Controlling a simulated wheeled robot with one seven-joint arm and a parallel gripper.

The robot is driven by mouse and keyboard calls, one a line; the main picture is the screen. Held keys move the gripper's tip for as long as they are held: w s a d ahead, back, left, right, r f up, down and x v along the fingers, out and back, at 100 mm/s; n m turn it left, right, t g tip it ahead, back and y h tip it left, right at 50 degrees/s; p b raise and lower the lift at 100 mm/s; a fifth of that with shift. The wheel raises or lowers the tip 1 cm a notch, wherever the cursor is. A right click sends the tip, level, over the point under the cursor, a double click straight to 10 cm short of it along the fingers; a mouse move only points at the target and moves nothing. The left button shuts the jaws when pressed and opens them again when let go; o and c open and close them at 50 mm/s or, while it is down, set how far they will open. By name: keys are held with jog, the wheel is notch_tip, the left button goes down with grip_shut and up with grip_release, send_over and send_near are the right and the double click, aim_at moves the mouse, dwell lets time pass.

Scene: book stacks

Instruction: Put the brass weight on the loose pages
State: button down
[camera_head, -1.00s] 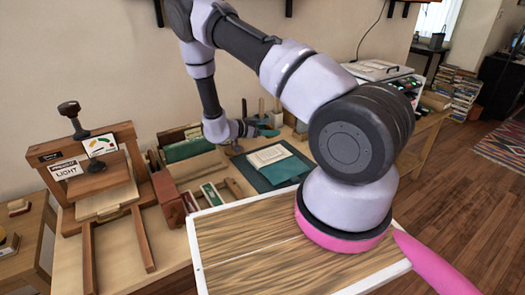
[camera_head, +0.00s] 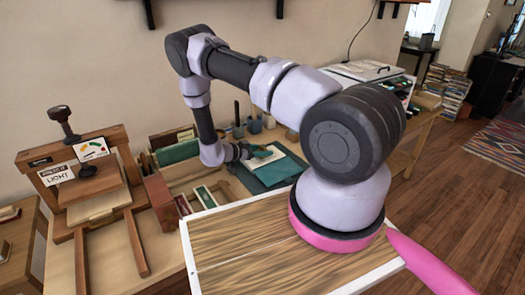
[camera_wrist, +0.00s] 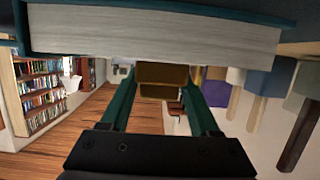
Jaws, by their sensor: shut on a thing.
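The loose pages (camera_head: 268,156) lie as a pale stack on a dark teal board (camera_head: 278,172) on the workbench. My gripper (camera_head: 258,153) is at the left part of the pages and hides some of them. In the wrist view, which looks upside down, its two teal fingers (camera_wrist: 162,88) are shut on the brass weight (camera_wrist: 162,74), a dull brown-gold block. The edge of the page stack (camera_wrist: 150,40) spans the top of that view, close to the weight. I cannot tell whether the weight touches the pages. In the head view the weight is too small to make out.
A wooden press (camera_head: 95,205) stands at the left. A brown block (camera_head: 160,195) and small trays (camera_head: 207,196) lie left of the board. Pots with tools (camera_head: 253,124) stand behind it. A white-edged wooden top (camera_head: 235,245) is in front.

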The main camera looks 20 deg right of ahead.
jog(key=shift+c, duration=0.6)
grip_release()
jog(key=shift+a+r, duration=0.1)
jog(key=shift+a, duration=0.05)
jog(key=v, duration=1.1)
jog(key=shift+s+a+r, duration=0.1)
jog(key=shift+a, duration=0.25)
